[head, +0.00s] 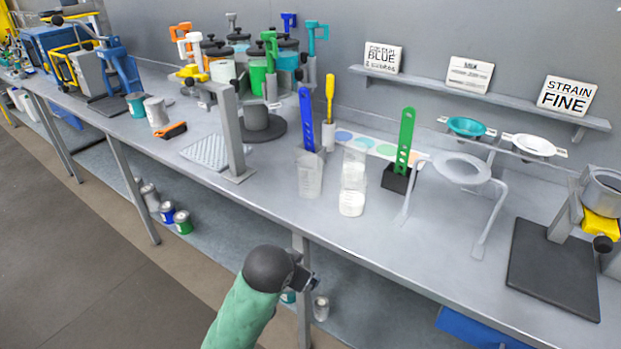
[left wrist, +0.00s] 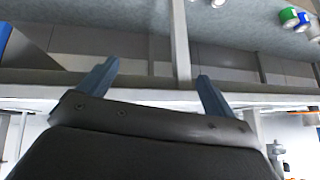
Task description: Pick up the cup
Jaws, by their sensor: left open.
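Two clear cups stand upright on the grey bench in the head view; I cannot tell which one the task means. One clear cup (head: 310,178) has a blue perforated paddle (head: 306,118) standing in or behind it. The other clear cup (head: 352,190) is just right of it and has white contents at the bottom. My left gripper (head: 308,283) is in front of the bench edge, below and apart from both cups. In the left wrist view my left gripper (left wrist: 156,72) shows two spread blue-grey fingers with nothing between them. My right gripper is not in view.
A grey upright post (head: 229,135) stands left of the cups. A green paddle in a black block (head: 397,178) and a ring stand (head: 461,168) are to the right. Several cans (head: 182,222) sit on the lower shelf. The bench front before the cups is clear.

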